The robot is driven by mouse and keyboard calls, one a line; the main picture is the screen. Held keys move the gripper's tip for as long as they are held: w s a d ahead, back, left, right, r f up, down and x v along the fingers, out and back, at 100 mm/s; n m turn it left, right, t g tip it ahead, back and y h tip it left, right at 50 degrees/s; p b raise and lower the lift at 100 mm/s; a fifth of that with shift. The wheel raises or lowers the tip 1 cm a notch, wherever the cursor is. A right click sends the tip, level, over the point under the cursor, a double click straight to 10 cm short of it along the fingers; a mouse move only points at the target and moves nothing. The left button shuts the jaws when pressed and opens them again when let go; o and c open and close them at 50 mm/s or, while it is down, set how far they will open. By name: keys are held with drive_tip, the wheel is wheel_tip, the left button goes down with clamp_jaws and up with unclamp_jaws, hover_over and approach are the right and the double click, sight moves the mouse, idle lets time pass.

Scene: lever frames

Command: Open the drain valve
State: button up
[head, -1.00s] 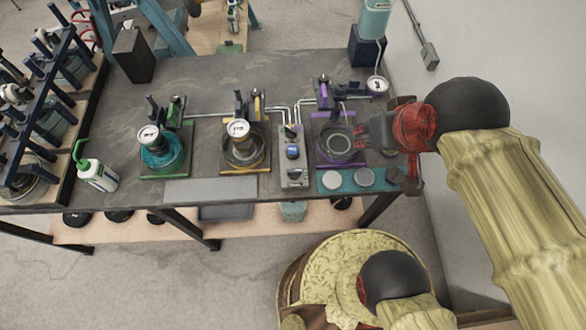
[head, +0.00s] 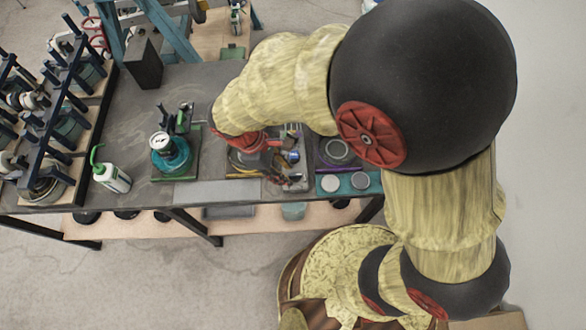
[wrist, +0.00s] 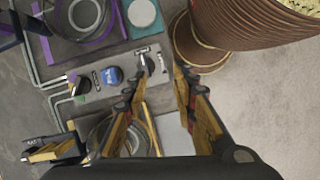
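A narrow grey valve block (head: 294,133) lies on the bench, partly hidden by my arm in the head view. In the wrist view it carries a green-and-black knob (wrist: 81,88), a blue round part (wrist: 113,75) and a small dark lever with a silver fitting (wrist: 143,54) at its near end. I cannot tell by any readable label which is the drain valve. My gripper (wrist: 157,80) is open and empty, pointing down over the block's near end. Its fingertips are close to the dark lever; I cannot tell whether they touch it.
A purple-framed station (wrist: 90,15) and a teal mat with round discs (wrist: 143,15) lie beside the block. A yellow-framed station sits partly under my gripper. A teal pot (head: 170,155) and a white bottle (head: 112,177) stand left. A grey plate (head: 215,193) lies at the front edge.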

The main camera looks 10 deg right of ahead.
sight(295, 174)
drive_tip(key=d+f+n, duration=0.1)
drive_tip(key=f, duration=0.1)
drive_tip(key=w+d+f+b, duration=0.1)
drive_tip(key=f, duration=0.1)
drive_tip(key=w+d+f+n, duration=0.1)
drive_tip(key=f, duration=0.1)
drive_tip(key=shift+w+f+n, duration=0.15)
drive_tip(key=shift+f+n, duration=0.15)
drive_tip(key=shift+f, duration=0.05)
drive_tip(key=c, duration=0.3)
drive_tip(key=c, duration=0.4)
clamp_jaws()
